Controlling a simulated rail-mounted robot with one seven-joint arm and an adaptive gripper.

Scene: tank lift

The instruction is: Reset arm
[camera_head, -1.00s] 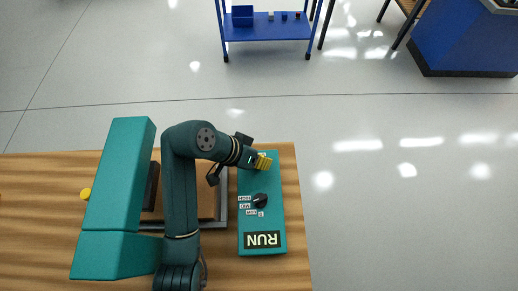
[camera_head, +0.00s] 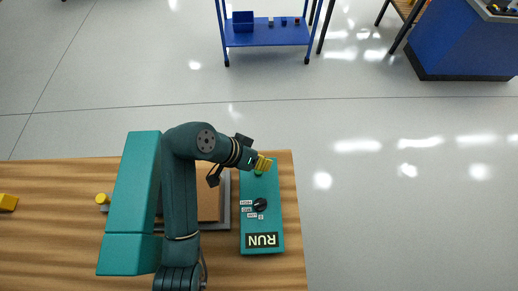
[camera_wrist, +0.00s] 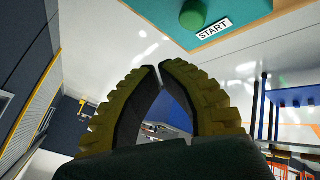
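My gripper (camera_head: 264,163) is over the far end of the teal control panel (camera_head: 262,218), next to the green button (camera_head: 258,172), which it partly covers in the head view. In the wrist view the yellow-padded fingers of my gripper (camera_wrist: 159,66) curve in so their tips almost meet. They look shut, with nothing between them. The green button shows beyond the tips in the wrist view (camera_wrist: 193,15), beside a START label (camera_wrist: 213,30), apart from the fingers. The panel also has a black knob (camera_head: 260,204) and a RUN sign (camera_head: 262,240).
The panel lies on a wooden bench (camera_head: 50,225). Beside it is a grey-rimmed brown tray (camera_head: 209,195), partly hidden by my arm. Yellow parts (camera_head: 103,199) sit at the left. A blue shelf table (camera_head: 266,36) and blue cabinet (camera_head: 462,45) stand at the back. Floor at right is clear.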

